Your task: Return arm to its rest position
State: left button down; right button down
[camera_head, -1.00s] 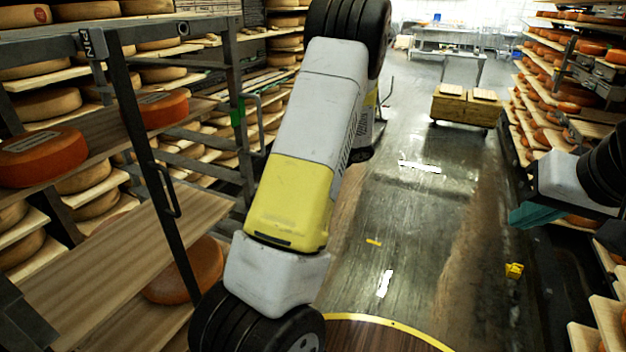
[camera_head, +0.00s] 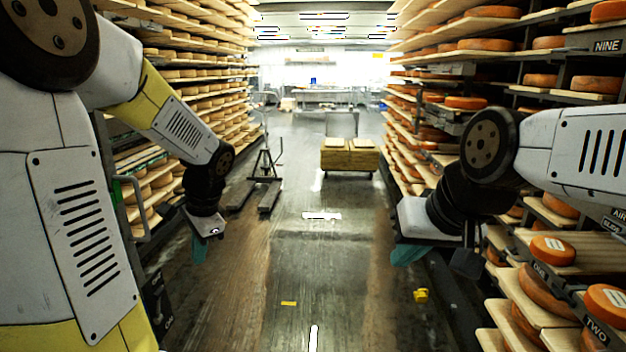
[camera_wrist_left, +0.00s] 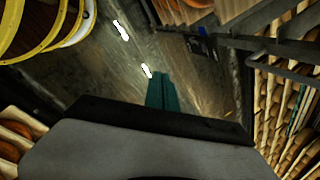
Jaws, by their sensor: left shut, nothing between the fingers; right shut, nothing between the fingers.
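My left arm comes in from the left in the head view and bends down at the wrist. My left gripper (camera_head: 200,250) has teal fingers pointing down over the aisle floor, beside the left shelves. In the left wrist view its teal fingers (camera_wrist_left: 165,93) are together with nothing between them. My right gripper (camera_head: 410,254) also has teal fingers. It is shut and empty, hanging in front of the right shelves.
Shelves of cheese wheels line the left (camera_head: 185,75) and right (camera_head: 535,290) sides. A wheeled stand (camera_head: 265,175) and a yellowish cart (camera_head: 349,158) stand in the aisle ahead. A small yellow object (camera_head: 420,295) lies on the floor at right. The middle floor is clear.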

pick_arm(q)
jog(key=s+d+r+n+t+h, duration=0.4)
jog(key=s+d+r+n, duration=0.4)
jog(key=s, duration=0.6)
jog(key=d+r+h, duration=0.1)
jog(key=d+r, duration=0.1)
jog(key=d, duration=0.1)
jog(key=shift+s+d+n, duration=0.2)
jog(key=shift+s+n, duration=0.1)
jog(key=shift+s, duration=0.05)
jog(key=shift+a, duration=0.1)
